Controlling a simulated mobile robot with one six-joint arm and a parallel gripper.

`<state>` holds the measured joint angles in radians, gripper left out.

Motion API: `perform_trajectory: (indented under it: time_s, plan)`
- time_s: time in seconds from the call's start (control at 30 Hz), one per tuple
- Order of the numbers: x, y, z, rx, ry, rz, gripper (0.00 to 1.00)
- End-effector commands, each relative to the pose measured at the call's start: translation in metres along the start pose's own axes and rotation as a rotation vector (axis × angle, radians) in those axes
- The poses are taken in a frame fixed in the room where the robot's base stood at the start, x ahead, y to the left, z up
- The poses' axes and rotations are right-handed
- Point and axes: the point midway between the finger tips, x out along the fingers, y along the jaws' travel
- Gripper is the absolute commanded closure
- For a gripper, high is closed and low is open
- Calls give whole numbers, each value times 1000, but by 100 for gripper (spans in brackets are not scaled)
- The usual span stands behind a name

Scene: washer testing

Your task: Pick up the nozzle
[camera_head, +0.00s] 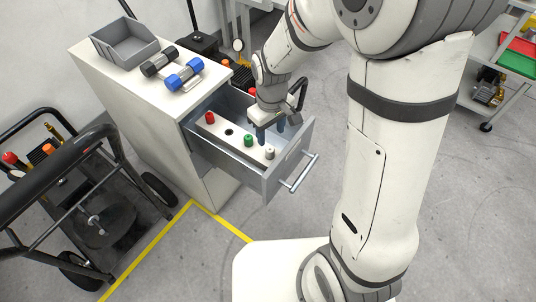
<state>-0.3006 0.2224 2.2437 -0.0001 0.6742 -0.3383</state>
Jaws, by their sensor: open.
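An open drawer (224,168) holds a pale rack with several small capped pieces that look like nozzles. A red one (210,118) is at the rack's left end, a green one (248,140) is nearer the right end, and a whitish one (270,152) is at the right end. Another red one (252,91) shows behind, left of my gripper. A dark empty hole is between the front red and green ones.
The drawer's front wall and handle (304,173) stick out to the right. A cart (75,150) stands left; open floor lies in front.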

Motion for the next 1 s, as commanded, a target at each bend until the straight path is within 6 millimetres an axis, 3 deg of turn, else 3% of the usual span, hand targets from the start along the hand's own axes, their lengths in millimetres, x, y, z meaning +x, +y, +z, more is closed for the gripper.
perform_trajectory:
  time_s: [0.37,0.6,0.87,1.0]
  plan:
    - [39,-3,0,-5,-3,-1,50]
    - [75,-6,2,-5,-5,-2,50]
    - [78,-6,2,-5,0,0,50]
    - [78,-6,2,-6,-1,0,60]
